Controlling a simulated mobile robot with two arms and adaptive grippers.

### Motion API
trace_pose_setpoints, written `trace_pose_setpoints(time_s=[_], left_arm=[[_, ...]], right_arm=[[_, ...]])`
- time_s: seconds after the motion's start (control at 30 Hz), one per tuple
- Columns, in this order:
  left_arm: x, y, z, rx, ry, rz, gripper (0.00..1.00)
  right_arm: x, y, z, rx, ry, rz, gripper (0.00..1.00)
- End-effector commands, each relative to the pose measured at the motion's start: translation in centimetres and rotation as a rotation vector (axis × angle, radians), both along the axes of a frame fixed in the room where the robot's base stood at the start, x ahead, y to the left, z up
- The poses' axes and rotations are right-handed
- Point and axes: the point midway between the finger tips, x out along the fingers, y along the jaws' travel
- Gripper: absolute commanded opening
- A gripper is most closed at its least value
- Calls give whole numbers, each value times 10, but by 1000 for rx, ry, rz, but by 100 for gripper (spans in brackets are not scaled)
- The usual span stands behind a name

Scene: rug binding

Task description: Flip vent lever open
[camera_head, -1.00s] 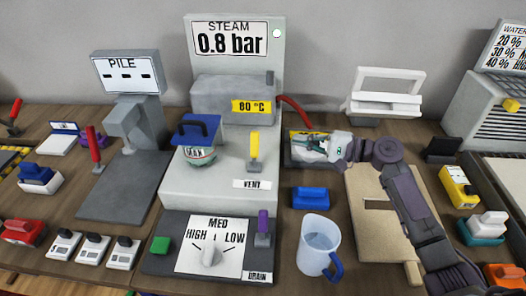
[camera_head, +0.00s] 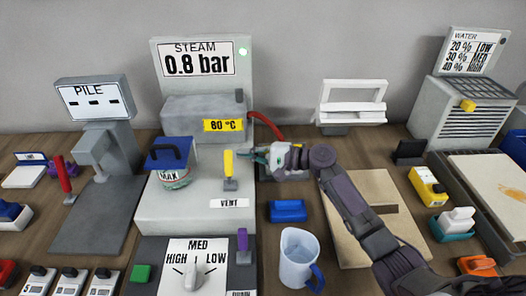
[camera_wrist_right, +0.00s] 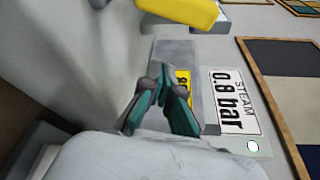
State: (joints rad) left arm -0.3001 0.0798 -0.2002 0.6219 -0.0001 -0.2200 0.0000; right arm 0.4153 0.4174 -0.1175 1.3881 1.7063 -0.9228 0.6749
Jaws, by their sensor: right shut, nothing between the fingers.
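The vent lever (camera_head: 229,164) is a yellow upright handle on a grey base, on the light grey steam unit (camera_head: 185,212), just behind the VENT label (camera_head: 229,203). My right gripper (camera_head: 246,154) is shut and empty, just right of the lever's upper part; I cannot tell whether it touches. In the right wrist view the shut fingers (camera_wrist_right: 162,72) point toward a large yellow piece (camera_wrist_right: 185,12) at the top edge, apart from it in the picture. My left gripper is not in view.
A blue-lidded MAX tank (camera_head: 172,165) stands left of the lever. The steam gauge (camera_head: 201,60) reads 0.8 bar above an 80 °C display (camera_head: 224,125). A red lever (camera_head: 266,125) is behind my right gripper. A purple lever (camera_head: 242,246) and a measuring jug (camera_head: 298,258) are in front.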

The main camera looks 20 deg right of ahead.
Motion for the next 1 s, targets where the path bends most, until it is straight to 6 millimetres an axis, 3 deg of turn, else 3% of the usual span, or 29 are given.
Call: trace_pose_setpoints(time_s=[0.1, 0.33, 1.0], left_arm=[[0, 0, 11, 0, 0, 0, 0], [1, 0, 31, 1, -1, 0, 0], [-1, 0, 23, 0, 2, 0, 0]], right_arm=[[12, 18, 2, -1, 1, 0, 0], [-18, 25, 11, -2, 1, 0, 0], [-26, 28, 10, -10, -28, 0, 0]])
